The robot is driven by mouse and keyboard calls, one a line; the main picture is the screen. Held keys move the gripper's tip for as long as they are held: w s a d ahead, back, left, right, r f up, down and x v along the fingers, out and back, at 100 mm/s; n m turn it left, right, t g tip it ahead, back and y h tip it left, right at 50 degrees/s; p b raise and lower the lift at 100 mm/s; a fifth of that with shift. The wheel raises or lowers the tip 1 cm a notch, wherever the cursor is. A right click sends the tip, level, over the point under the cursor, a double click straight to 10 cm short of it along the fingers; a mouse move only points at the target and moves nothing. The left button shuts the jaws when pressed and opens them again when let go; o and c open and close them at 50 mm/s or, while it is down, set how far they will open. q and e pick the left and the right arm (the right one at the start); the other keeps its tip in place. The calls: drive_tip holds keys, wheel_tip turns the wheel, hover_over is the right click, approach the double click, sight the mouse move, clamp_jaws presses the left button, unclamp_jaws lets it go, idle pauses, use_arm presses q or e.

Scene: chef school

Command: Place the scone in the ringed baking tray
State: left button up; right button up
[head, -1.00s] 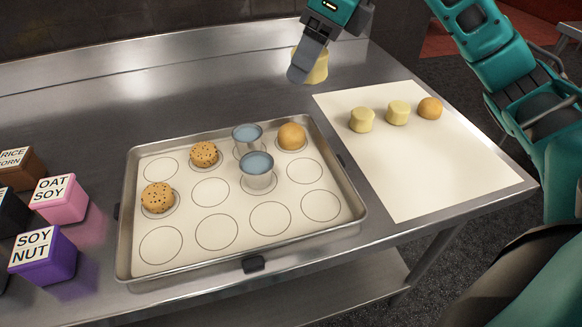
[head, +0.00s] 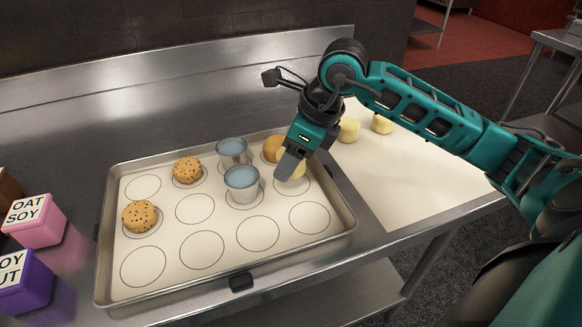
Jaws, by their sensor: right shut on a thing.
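The ringed baking tray (head: 150,285) lies on the steel counter, with printed circles on its pale liner. My right gripper (head: 290,168) is shut on a pale yellow scone (head: 297,173), held over or at the tray's right side, just in front of a round golden bun (head: 272,149). The fingers partly hide the scone, and I cannot tell whether it touches the liner. Two chocolate-chip cookies (head: 187,170) and two metal cups with blue contents (head: 241,184) sit on the tray. My left gripper is not in view.
Two pale scones (head: 348,129) show on the white sheet (head: 400,185) at the right, partly behind my arm. Labelled pink (head: 35,222) and purple (head: 22,285) blocks stand left of the tray. The front row of rings is empty.

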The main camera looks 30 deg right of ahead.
drive_tip(key=shift+f, duration=1.4)
drive_tip(key=shift+f, duration=0.15)
drive_tip(key=o, duration=1.1)
drive_tip(key=shift+v, duration=6.15)
drive_tip(key=shift+w, duration=0.1)
